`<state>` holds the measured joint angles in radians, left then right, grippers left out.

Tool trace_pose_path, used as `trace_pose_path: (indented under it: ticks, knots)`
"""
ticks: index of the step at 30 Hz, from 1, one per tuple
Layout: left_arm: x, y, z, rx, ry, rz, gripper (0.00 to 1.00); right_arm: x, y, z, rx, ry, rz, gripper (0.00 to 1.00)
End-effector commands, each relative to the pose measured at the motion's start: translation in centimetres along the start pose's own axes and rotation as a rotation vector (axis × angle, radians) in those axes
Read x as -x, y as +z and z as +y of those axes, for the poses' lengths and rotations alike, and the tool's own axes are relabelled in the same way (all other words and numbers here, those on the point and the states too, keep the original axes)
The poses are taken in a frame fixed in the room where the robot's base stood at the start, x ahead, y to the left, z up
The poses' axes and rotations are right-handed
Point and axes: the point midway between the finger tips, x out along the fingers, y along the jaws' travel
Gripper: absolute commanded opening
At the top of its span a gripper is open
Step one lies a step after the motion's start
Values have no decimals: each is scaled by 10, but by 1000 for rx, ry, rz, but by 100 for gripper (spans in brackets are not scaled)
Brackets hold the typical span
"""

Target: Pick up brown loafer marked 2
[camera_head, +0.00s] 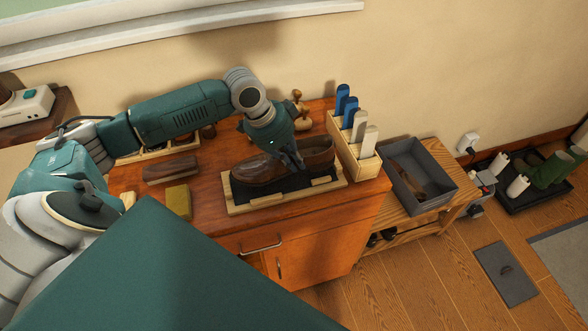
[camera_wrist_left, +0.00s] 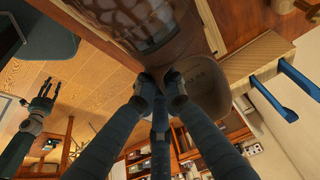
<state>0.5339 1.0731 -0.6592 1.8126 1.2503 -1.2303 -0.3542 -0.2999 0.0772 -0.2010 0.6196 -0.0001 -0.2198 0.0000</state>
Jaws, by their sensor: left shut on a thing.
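A brown loafer (camera_head: 260,168) lies in a shallow light-wood tray (camera_head: 236,207) with a dark lining, on the red-brown cabinet top. Its toe points left and its heel is at the right. My left gripper (camera_head: 297,163) comes down from above and is shut on the loafer near its opening. In the left wrist view, the gripper's fingertips (camera_wrist_left: 160,84) meet at the brown leather (camera_wrist_left: 145,25), beside the pale insole. No number 2 can be read on the loafer. My right gripper (camera_wrist_left: 43,103) shows small and open at the left of the left wrist view, away from the loafer.
A wooden holder (camera_head: 357,158) with blue and pale upright pieces stands close to the right of the tray. A brush (camera_head: 171,169) and a yellow block (camera_head: 178,201) lie to the left. A grey bin (camera_head: 420,176) sits on a lower bench at the right.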

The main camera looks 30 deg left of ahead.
Motion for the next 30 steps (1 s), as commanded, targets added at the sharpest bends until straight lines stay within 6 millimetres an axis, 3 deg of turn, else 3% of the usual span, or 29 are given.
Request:
trace_pose_path:
  ticks: [9, 15, 21, 30]
  knots:
    - [86, -37, -5, -3, -9, 8, 0, -18, 1, -1, 0, 0, 1, 40]
    - [125, -53, -6, -2, -7, 6, 0, -22, 1, 0, 0, 0, 1, 40]
    - [144, -60, -6, 1, -4, 3, 0, -23, 2, 1, 0, 1, 1, 40]
    - [147, -61, -6, 1, -3, 2, 0, -23, 2, 4, 0, 4, 0, 40]
